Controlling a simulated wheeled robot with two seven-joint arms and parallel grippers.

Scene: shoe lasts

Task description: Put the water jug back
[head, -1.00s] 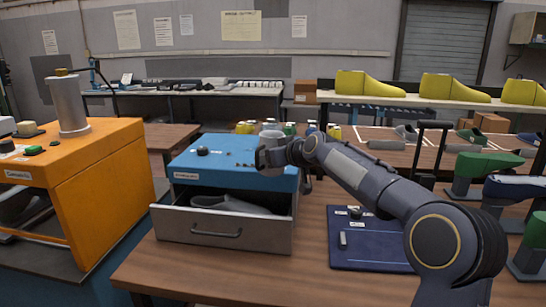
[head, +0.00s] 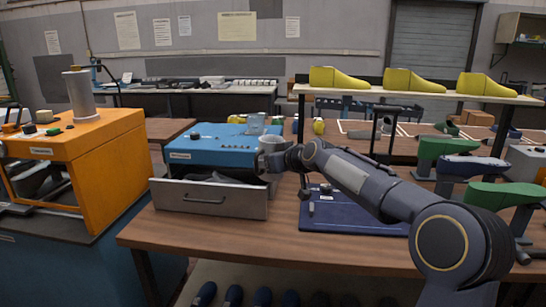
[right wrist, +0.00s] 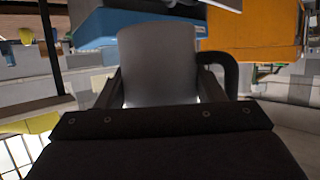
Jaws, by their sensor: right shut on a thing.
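The grey water jug (head: 271,144) is held by my right gripper (head: 280,160) at the right side of the blue drawer box (head: 215,150). In the right wrist view the jug (right wrist: 158,62) fills the space between the two fingers of the right gripper (right wrist: 158,92), with its dark handle (right wrist: 222,72) to the right. The jug's base is hidden by the gripper. A clear grey container (head: 256,123) stands at the back right of the blue box's top. My left gripper is not in view.
The box's drawer (head: 208,198) is open, with a grey shoe last (head: 220,178) inside. An orange cabinet (head: 105,165) stands at left. Green and blue lasts on stands (head: 455,165) are at right.

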